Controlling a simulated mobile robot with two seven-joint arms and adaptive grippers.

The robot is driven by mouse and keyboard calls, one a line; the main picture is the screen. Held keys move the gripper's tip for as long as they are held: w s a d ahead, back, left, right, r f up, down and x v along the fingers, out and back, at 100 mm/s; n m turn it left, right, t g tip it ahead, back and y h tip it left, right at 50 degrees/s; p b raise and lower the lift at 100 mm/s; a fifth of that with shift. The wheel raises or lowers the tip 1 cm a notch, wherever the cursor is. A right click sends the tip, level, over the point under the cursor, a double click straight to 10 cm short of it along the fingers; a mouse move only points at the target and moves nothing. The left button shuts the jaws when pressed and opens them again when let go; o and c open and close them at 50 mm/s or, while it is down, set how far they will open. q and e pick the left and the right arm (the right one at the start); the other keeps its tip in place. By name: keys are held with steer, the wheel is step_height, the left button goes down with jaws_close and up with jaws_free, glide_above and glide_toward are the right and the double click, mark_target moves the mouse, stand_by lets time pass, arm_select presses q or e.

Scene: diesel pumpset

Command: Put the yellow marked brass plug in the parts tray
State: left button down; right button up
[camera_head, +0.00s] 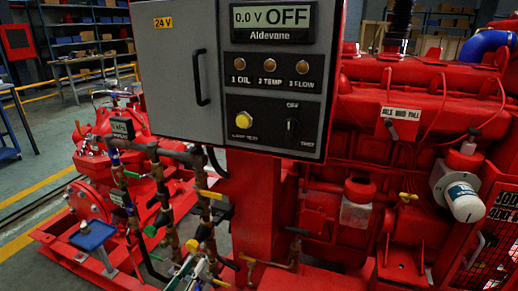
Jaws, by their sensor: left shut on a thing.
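My left gripper (197,267) is low in the picture, in front of the pipework, left of the red column under the control box. It is partly hard to make out among the pipes. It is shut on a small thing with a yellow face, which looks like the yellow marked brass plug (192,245). I cannot tell whether the plug is still seated in the pipework or free of it. The parts tray (92,236) is a small blue tray at the lower left, apart from the gripper. My right gripper is not in view.
Upright brass pipes (162,190) with a green handle (150,231) and a yellow handle (210,194) stand close to the gripper. The grey control box (232,75) overhangs above. The red engine (420,110) fills the right. A red pump (92,200) stands behind the tray.

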arm_select(q)
steer(key=s+a+r+n+y+p, duration=0.1)
steer(key=s+r+p, duration=0.4)
steer(key=s+r, duration=0.5)
steer(key=s+a+r+n+y+p, duration=0.2)
steer(key=s+a+r+y+p, duration=0.2)
steer(key=s+r, duration=0.7)
step_height(320, 180, up, 5)
steer(key=shift+s+a+r+n+t+p, duration=0.2)
steer(key=shift+a+n+t+p, duration=0.15)
steer(key=shift+p, duration=0.85)
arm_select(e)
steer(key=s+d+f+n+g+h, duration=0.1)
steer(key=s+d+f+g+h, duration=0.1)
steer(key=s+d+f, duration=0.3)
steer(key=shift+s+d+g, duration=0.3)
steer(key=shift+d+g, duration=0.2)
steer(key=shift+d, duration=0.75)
arm_select(q)
steer(key=shift+d, duration=0.15)
